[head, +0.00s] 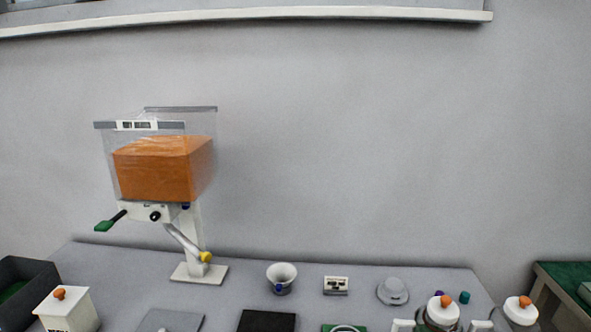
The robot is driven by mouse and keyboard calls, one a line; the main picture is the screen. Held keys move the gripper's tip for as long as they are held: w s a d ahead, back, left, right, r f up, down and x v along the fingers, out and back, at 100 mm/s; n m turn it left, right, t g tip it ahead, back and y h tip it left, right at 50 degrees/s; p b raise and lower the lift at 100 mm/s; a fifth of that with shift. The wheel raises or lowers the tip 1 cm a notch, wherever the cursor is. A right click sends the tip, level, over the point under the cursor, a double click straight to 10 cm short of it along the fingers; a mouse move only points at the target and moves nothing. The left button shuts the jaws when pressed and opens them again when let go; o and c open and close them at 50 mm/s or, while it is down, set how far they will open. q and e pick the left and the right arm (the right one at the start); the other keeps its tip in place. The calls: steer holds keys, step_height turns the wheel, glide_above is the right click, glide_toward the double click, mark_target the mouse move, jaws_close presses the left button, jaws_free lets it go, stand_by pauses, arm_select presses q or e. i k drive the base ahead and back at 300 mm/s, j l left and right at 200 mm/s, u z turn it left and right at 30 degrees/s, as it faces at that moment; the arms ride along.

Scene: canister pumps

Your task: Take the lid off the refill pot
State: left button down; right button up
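Several lidded containers with orange knobs stand at the front edge of the view, and I cannot tell for sure which is the refill pot. One (442,312) has a round white lid on a dark body, with a white upright piece on either side. A second (520,311) with a similar white lid stands to its right. A square white box (66,310) with a white lid stands at the lower left. All three lids are on. The bottom of the picture cuts off all three containers. Neither gripper can be made out.
A clear dispenser (160,170) with orange contents stands on the grey table (245,262). A white cup (281,275), small white counter (335,285) and grey dome (392,291) stand to its right. A dark bin (35,271) is at left, a green-topped table (562,275) at right.

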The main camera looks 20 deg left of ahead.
mark_target(62, 301)
steer(key=u, duration=1.3)
